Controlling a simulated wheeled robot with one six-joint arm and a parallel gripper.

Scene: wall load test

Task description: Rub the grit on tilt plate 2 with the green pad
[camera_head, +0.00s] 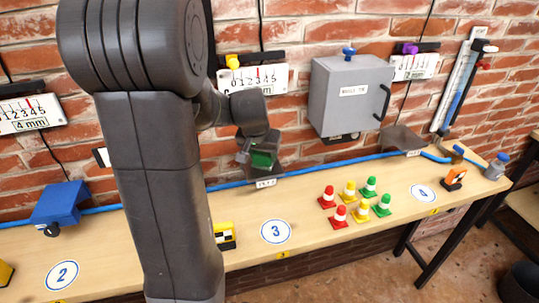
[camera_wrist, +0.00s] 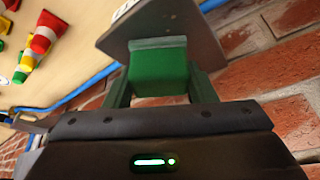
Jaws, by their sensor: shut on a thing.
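My gripper (camera_head: 257,156) is shut on the green pad (camera_wrist: 160,72), with a finger on either side of it in the wrist view. The pad also shows in the head view (camera_head: 264,160). A grey-brown tilt plate (camera_wrist: 128,32) lies right at the pad's far face in the wrist view. The pad seems to touch it, but I cannot be sure. A few pale specks show on the plate near the pad's edge. In the head view this plate (camera_head: 272,171) is mostly hidden behind my gripper. Its label is too small to read.
Several red, yellow and green cones (camera_head: 350,203) stand on the bench right of the 3 marker (camera_head: 276,231). A grey wall box (camera_head: 351,95) and another tilted plate (camera_head: 402,139) are farther right. A blue block (camera_head: 62,203) stands left. A blue hose runs along the wall.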

